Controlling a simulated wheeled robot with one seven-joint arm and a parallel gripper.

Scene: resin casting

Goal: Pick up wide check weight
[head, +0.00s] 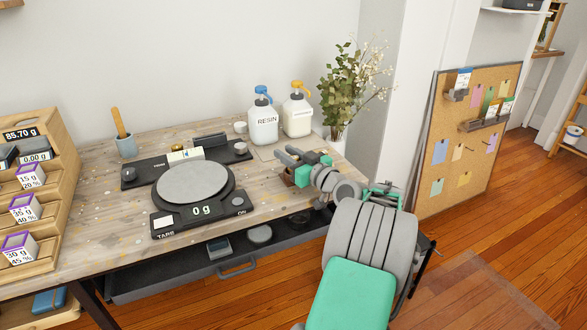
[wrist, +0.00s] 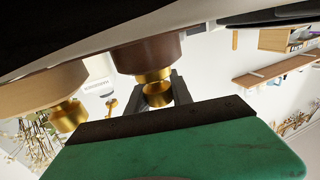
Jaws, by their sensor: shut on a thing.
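In the wrist view, which looks upside down, my gripper (wrist: 155,98) is shut around a brass piece, which I take to be the wide check weight (wrist: 158,96). Right by it is a round dark brown body (wrist: 147,54) with a brass end; I cannot tell whether they are one piece. A tan round body (wrist: 45,88) with a brass knob (wrist: 69,116) is beside it, outside the fingers. The held piece is hidden in the head view.
A black scale (head: 195,188) reading 0 g stands mid-bench. Resin (head: 264,122) and white (head: 297,112) bottles and a flower vase (head: 340,125) stand near my gripper. A wooden rack (head: 35,210) is at left.

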